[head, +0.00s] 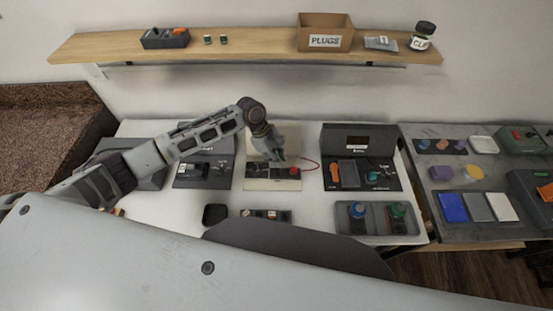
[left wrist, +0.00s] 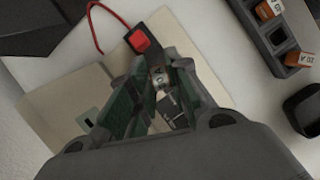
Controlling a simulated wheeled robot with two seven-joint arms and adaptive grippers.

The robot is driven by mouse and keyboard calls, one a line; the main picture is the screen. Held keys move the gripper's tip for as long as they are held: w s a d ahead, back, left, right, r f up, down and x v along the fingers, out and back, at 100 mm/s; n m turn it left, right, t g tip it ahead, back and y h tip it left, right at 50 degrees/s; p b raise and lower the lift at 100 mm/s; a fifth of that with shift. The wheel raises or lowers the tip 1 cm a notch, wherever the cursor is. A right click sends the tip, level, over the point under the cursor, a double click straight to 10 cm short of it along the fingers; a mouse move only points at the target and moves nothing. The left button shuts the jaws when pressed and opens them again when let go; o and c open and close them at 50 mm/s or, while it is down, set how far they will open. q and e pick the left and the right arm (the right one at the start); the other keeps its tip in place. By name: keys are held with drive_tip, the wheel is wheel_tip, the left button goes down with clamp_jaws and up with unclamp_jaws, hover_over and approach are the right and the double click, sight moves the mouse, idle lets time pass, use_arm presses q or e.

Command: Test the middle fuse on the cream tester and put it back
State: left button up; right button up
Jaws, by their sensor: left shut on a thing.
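The cream tester (head: 258,185) lies on the white bench with a dark strip and a red button across its front. In the left wrist view the tester (left wrist: 55,105) shows below me, with the red button (left wrist: 140,40) and a red wire. My left gripper (head: 279,156) is over the tester and shut on a small fuse (left wrist: 159,76) with a pale label. I cannot tell whether the fuse touches the tester's contacts. The dark fuse rack (head: 266,215) stands in front; its middle slot (left wrist: 282,37) is empty, with orange-topped fuses (left wrist: 300,58) on either side. My right gripper is not in view.
A small black dish (head: 215,214) sits left of the rack. Dark stations (head: 362,173) flank the tester. A grey tray (head: 377,228) with blue and green knobbed items stands at front right. A shelf (head: 230,46) runs above.

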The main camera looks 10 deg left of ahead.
use_arm(q)
drive_tip(key=shift+f+b, duration=0.7)
drive_tip(key=shift+b, duration=0.2)
drive_tip(key=shift+f+b, duration=0.45)
drive_tip(key=shift+b, duration=0.25)
drive_tip(key=shift+f+p, duration=0.3)
drive_tip(key=shift+f, duration=0.45)
drive_tip(key=shift+p, duration=0.3)
drive_tip(key=shift+p, duration=0.5)
idle(0.8)
drive_tip(key=shift+p, duration=0.9)
